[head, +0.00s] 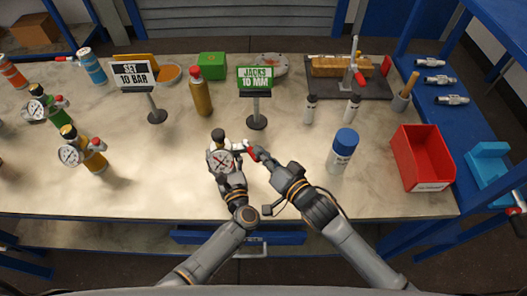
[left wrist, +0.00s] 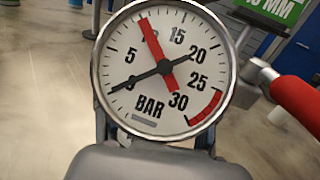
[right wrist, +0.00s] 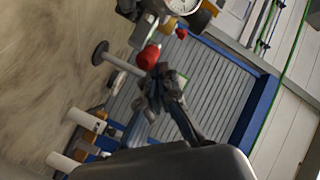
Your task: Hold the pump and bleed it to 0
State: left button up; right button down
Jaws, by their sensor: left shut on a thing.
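The pump (head: 219,142) with a round gauge is held up over the front middle of the bench. My left gripper (head: 225,178) is shut on it, below the dial. In the left wrist view the gauge (left wrist: 165,67) faces the camera. Its black needle points lower left, at or near the zero end, below the 5. Its red pointer stands at about 10. A red handle (left wrist: 300,105) shows at right of the gauge. My right gripper (head: 264,157) is at the pump's red-tipped part (head: 250,150); I cannot tell whether its fingers grip it. A red knob (right wrist: 148,57) shows just beyond its fingers.
Two signs, "SET 10 BAR" (head: 131,74) and "JACKS 10 MM" (head: 256,77), stand behind. A blue-capped bottle (head: 342,150) and red bin (head: 418,158) are at right. Other gauged pumps (head: 85,155) stand at left.

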jog(key=shift+s+a+f+m+h, duration=0.25)
jog(key=shift+s+a+m+h, duration=0.15)
jog(key=shift+s+a+h, duration=0.35)
jog(key=shift+s+a, duration=0.1)
jog(key=shift+a, duration=0.15)
pick_arm(q)
jog(key=shift+r, duration=0.1)
jog(key=shift+w, duration=0.1)
pick_arm(e)
jog(key=r+v, duration=0.2)
jog(key=v, duration=0.9)
jog(key=shift+d+r, duration=0.2)
jog(key=shift+r, duration=0.05)
jog(key=shift+w, duration=0.25)
dwell(1.9)
